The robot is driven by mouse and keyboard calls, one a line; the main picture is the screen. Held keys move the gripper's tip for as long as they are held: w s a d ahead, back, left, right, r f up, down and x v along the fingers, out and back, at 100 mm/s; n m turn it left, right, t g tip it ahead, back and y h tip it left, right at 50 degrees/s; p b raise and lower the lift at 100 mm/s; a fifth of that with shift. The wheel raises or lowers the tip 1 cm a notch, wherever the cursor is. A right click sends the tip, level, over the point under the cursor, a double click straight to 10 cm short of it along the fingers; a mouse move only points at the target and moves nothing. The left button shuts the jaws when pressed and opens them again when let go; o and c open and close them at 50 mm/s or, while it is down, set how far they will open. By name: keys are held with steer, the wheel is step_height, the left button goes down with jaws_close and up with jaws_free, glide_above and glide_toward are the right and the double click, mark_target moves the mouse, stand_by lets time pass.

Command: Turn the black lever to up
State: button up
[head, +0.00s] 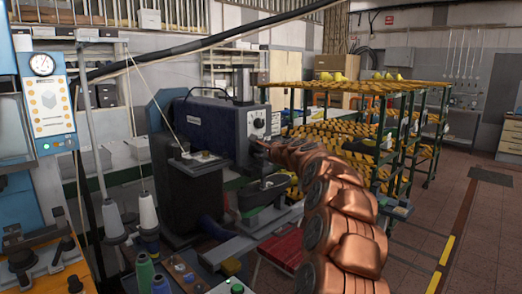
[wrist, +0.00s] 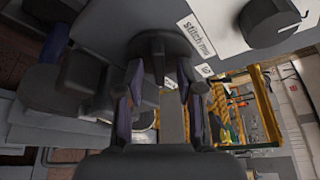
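A dark blue-grey sewing machine (head: 215,128) stands left of centre in the head view. My copper-coloured arm reaches to its right end, and my gripper (head: 259,145) is close under the dial there, small and partly hidden. In the wrist view, a black piece that looks like the lever (wrist: 156,45) sticks out of the machine head beside a "stitch mm" label. My gripper (wrist: 163,82) has its two fingers apart, with the tips just short of and on either side of this piece. I cannot tell whether they touch it. In the head view the lever cannot be made out.
A dark round knob (wrist: 272,20) is on the machine face at the upper right of the wrist view. White thread cones (head: 147,211) stand at the left. A green-framed rack (head: 408,140) with yellow shoe lasts is behind my arm. The floor at right is clear.

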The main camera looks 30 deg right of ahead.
steer(key=shift+w+f, duration=0.1)
steer(key=shift+w, duration=0.2)
steer(key=shift+c, duration=0.3)
jaws_close()
